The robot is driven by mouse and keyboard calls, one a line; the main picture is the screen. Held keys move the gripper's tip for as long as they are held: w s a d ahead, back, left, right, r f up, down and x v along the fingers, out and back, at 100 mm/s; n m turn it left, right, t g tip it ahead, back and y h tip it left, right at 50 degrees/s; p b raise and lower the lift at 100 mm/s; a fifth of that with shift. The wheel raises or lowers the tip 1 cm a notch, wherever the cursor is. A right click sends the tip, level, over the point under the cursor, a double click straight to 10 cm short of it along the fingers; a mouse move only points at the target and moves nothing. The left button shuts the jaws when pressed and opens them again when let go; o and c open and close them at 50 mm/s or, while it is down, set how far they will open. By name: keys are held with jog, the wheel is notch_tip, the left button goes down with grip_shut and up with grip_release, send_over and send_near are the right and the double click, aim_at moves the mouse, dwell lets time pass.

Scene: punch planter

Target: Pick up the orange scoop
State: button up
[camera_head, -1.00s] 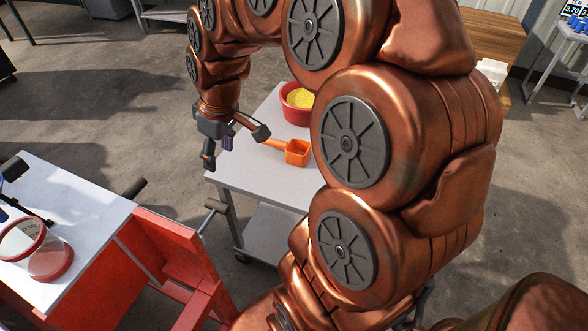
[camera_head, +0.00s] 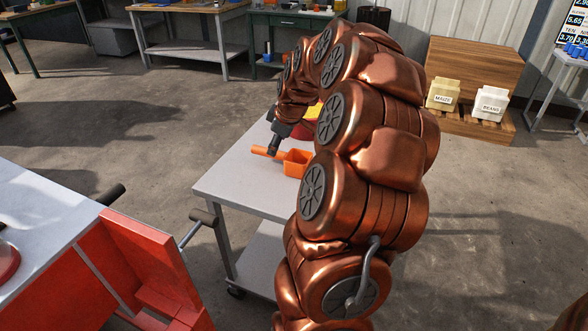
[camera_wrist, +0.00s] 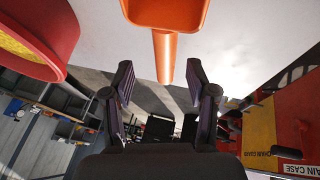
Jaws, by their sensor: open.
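The orange scoop (camera_head: 296,162) lies on the grey-white cart top (camera_head: 238,172), its handle pointing left in the head view. In the wrist view the scoop (camera_wrist: 165,14) is at the top, with its handle (camera_wrist: 164,58) pointing down toward the space between my fingers. My gripper (camera_head: 274,147) is at the handle in the head view; my arm hides part of it. In the wrist view my gripper (camera_wrist: 160,85) is open, with one finger on each side of the line of the handle. The fingers do not touch the handle there.
A red bowl with yellow contents (camera_wrist: 36,38) stands near the scoop, at upper left in the wrist view. Open floor lies behind.

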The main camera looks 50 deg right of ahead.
aim_at(280, 159)
jog(key=x, duration=0.3)
jog(key=b+x, duration=0.1)
jog(key=x, duration=0.1)
jog(key=shift+a+f, duration=0.25)
jog(key=shift+f, duration=0.2)
grip_shut()
